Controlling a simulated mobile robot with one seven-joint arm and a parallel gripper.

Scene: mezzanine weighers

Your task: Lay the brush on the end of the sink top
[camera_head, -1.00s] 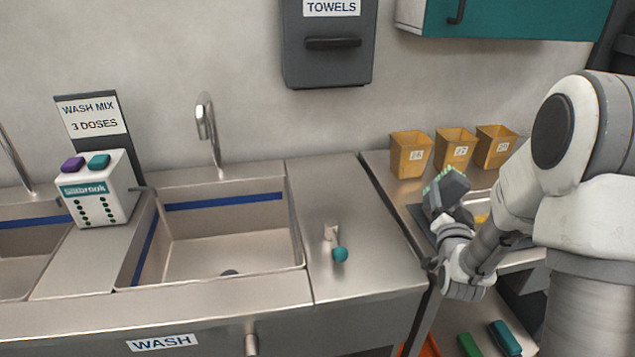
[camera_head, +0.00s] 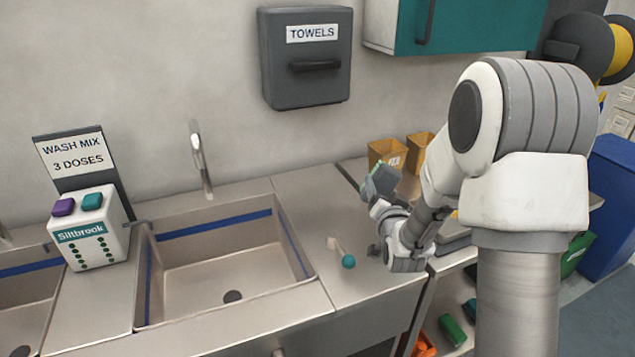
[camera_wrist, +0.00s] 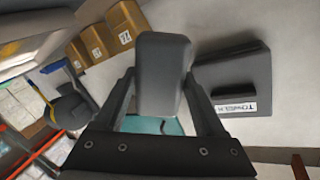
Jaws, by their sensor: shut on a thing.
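The brush (camera_head: 382,179) is a dark grey block with a strip of green bristles showing along its upper edge. My gripper (camera_head: 379,203) is shut on it and holds it in the air. In the wrist view the brush's grey block (camera_wrist: 163,70) sits between the two fingers, its bristles hidden. In the head view the brush appears near the back of the seam between the sink top and the bench on the right.
The open basin (camera_head: 220,270) and a Siltbrook dispenser (camera_head: 90,228) lie to the left. A towel box (camera_head: 307,60) hangs above.

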